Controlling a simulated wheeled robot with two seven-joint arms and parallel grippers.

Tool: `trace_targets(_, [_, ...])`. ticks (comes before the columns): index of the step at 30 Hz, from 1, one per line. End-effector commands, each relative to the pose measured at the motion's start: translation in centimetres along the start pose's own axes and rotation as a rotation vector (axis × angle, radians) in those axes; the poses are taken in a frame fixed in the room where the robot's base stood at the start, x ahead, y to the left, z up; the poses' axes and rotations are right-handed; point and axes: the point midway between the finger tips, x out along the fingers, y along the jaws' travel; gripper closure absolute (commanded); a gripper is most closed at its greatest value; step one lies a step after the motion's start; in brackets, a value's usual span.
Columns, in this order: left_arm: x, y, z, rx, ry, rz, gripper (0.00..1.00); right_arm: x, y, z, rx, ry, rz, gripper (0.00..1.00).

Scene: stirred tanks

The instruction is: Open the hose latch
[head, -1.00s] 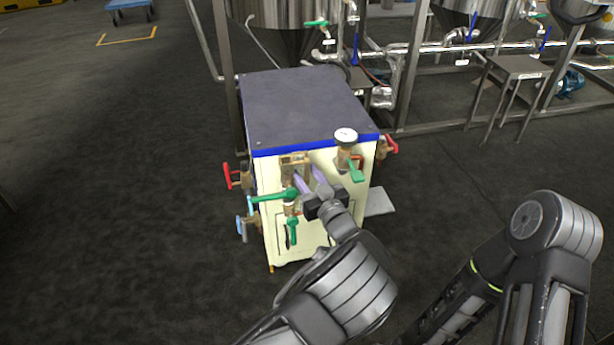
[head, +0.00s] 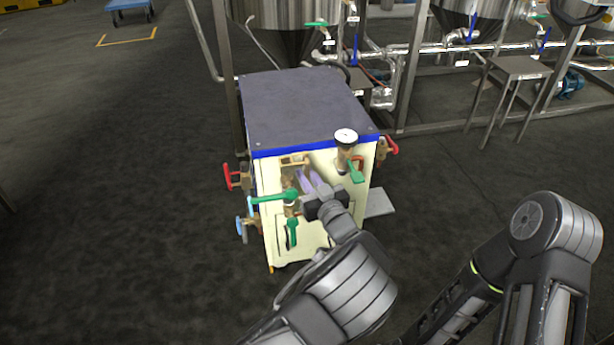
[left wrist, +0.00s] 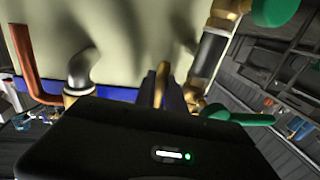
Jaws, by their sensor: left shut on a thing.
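My left gripper (head: 310,180) reaches the front face of the white cabinet (head: 348,207), with its purple fingers close together. In the left wrist view the fingers (left wrist: 164,88) are shut on a narrow brass-coloured piece (left wrist: 162,76), which looks like the hose latch. Most of it is hidden between the fingers. In the head view a brass fitting (head: 293,160) shows just above the fingers, under the cabinet's blue edge. I cannot tell how far the latch is turned. My right gripper is out of view.
Green valve handles (head: 272,198) sit left of my gripper, and a round gauge (head: 346,136) with another green handle (head: 356,172) is at its right. Red handles (head: 232,177) stick out from the cabinet's sides. Steel tanks (head: 290,25) stand behind. The floor at left is clear.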

Motion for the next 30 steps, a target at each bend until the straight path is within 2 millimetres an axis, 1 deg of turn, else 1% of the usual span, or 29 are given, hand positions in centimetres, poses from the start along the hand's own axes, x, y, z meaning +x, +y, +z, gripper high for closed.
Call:
trace_targets(22, [0.0,0.0,0.0,0.0,-0.001,-0.001,1.0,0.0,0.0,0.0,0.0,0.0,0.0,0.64])
trace_targets(26, [0.0,-0.1,-0.2,0.001,-0.012,-0.001,1.0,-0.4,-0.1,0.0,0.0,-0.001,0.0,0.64])
trace_targets(30, [-0.2,-0.1,-0.4,0.007,-0.045,-0.001,1.0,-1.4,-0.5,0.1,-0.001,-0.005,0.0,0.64])
